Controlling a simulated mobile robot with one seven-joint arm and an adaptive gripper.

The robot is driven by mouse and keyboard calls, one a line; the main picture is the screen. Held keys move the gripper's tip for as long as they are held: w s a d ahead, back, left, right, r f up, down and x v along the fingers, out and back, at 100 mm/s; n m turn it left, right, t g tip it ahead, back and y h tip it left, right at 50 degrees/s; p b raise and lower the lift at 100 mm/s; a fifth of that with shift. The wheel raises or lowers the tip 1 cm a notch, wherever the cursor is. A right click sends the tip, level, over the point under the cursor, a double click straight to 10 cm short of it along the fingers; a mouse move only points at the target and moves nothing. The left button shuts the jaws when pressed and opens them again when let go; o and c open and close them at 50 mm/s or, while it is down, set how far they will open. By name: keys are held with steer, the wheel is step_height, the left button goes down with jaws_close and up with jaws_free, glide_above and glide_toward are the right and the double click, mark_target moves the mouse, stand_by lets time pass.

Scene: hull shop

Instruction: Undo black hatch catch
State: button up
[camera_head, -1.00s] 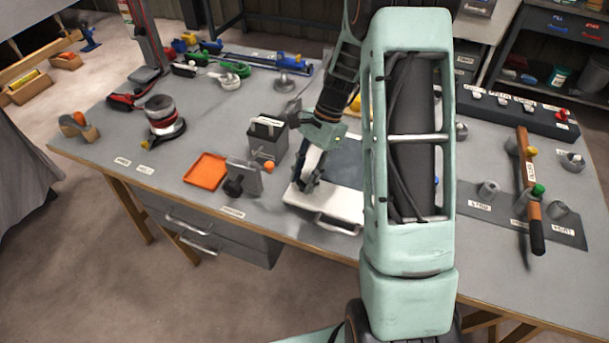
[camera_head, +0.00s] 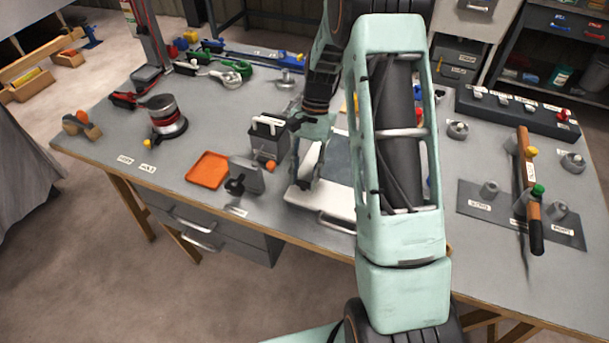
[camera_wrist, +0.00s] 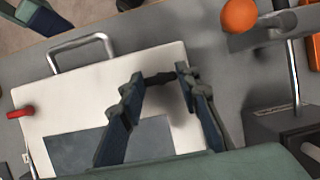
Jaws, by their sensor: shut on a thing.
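The hatch is a white panel (camera_wrist: 75,103) with a dark grey inset and a metal handle (camera_wrist: 82,48) in the wrist view. In the head view the white panel (camera_head: 333,208) lies near the table's front edge, partly hidden by my arm. The black hatch catch (camera_wrist: 160,78) is a small dark bar at the panel's edge in the wrist view. My gripper (camera_wrist: 158,80) has a finger on each side of it and is shut on it. In the head view my gripper (camera_head: 301,178) is low over the panel's left side. A red catch (camera_wrist: 20,112) shows at the panel's far side.
An orange ball knob (camera_wrist: 240,14) on a metal lever stands close beside my gripper. In the head view, a grey box (camera_head: 268,140), an orange tray (camera_head: 208,170) and a grey bracket (camera_head: 246,178) stand left of the hatch. A labelled fixture plate (camera_head: 478,208) is at right.

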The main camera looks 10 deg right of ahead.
steer(key=o, duration=1.2)
steer(key=shift+c, duration=0.2)
steer(key=v, duration=1.2)
steer(key=shift+s+a+r, duration=0.1)
steer(key=shift+a, duration=0.05)
